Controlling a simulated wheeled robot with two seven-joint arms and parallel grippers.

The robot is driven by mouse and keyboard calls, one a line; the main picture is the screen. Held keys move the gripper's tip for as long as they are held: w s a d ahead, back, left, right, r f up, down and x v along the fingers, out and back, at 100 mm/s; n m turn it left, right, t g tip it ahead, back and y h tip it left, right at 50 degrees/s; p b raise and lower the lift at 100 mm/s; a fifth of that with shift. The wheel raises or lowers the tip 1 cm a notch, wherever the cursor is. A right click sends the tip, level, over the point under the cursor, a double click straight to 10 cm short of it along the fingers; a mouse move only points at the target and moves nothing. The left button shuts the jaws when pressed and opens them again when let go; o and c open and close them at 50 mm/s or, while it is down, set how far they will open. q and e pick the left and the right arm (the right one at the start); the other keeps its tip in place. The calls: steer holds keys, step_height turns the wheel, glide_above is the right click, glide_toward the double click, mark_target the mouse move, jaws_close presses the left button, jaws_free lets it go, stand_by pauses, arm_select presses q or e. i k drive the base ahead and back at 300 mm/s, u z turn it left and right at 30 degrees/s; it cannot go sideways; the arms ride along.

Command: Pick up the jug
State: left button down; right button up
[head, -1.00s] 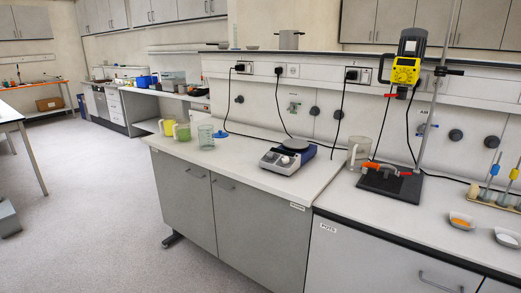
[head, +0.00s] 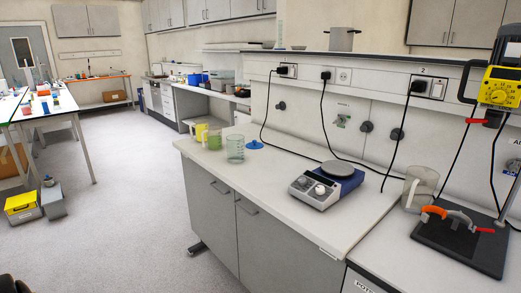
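A clear jug with a handle on its left (head: 419,188) stands upright on the bench at the right, behind the black stand base. At the left end of the bench stand a yellow jug (head: 201,133), a green jug (head: 214,139) and a clear beaker-like vessel (head: 235,148), close together. The frames do not show which one the task means. Neither of my grippers shows in the head view. A dark shape at the bottom left corner is too cut off to tell.
A hotplate stirrer (head: 327,184) stands mid-bench, with hanging black cables behind it. A stand with a black base (head: 462,244) and yellow device (head: 503,87) is at the right. A blue lid (head: 255,144) lies beside the vessels. Floor (head: 125,220) is open at the left.

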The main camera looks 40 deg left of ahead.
mark_target(200, 125)
steer(key=u, duration=0.7)
steer(key=i, duration=1)
steer(key=u, duration=0.95)
